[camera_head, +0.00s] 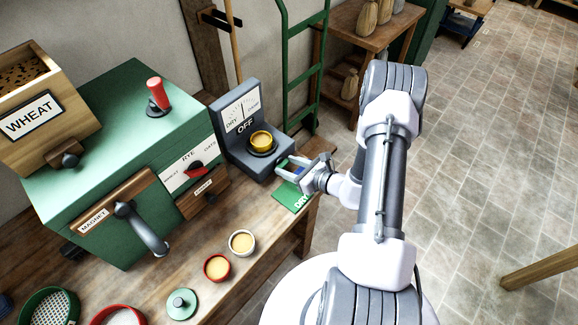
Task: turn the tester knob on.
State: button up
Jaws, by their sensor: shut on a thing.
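The tester (240,125) is a grey box with an upright back panel at the right end of the bench. Its panel has a dial marked DRY at the left, with a second word at the right too small to read surely, and the word OFF below. The round yellow knob (261,140) sits on its front part. My gripper (286,166) is just to the right of and below the knob, apart from it in the picture. Its jaws are shut on a small blue and green thing (296,169), mostly hidden by the fingers.
A green card marked DRY (291,196) lies below my gripper. A green mill box (125,150) with a red lever stands left of the tester. Two small cups (242,242) (217,267) and a green lid (182,304) stand in front. A green hand truck (304,70) stands behind.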

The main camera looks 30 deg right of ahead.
jog(key=shift+w+d+m+g+y, duration=0.15)
jog(key=shift+m+y, duration=0.25)
jog(key=shift+m, duration=0.2)
jog(key=shift+s+d+m+g+y, duration=0.15)
jog(key=shift+m+y, duration=0.25)
jog(key=shift+m, duration=0.2)
jog(key=shift+w+d+f+m+y, duration=0.1)
jog(key=shift+m+y, duration=0.35)
jog(key=shift+m, duration=0.2)
jog(key=shift+w+d+f+m+y, duration=0.1)
jog(key=shift+m+y, duration=0.35)
jog(key=shift+m, duration=0.2)
jog(key=shift+b, duration=0.3)
jog(key=o, duration=1.4)
jog(key=shift+c, duration=0.2)
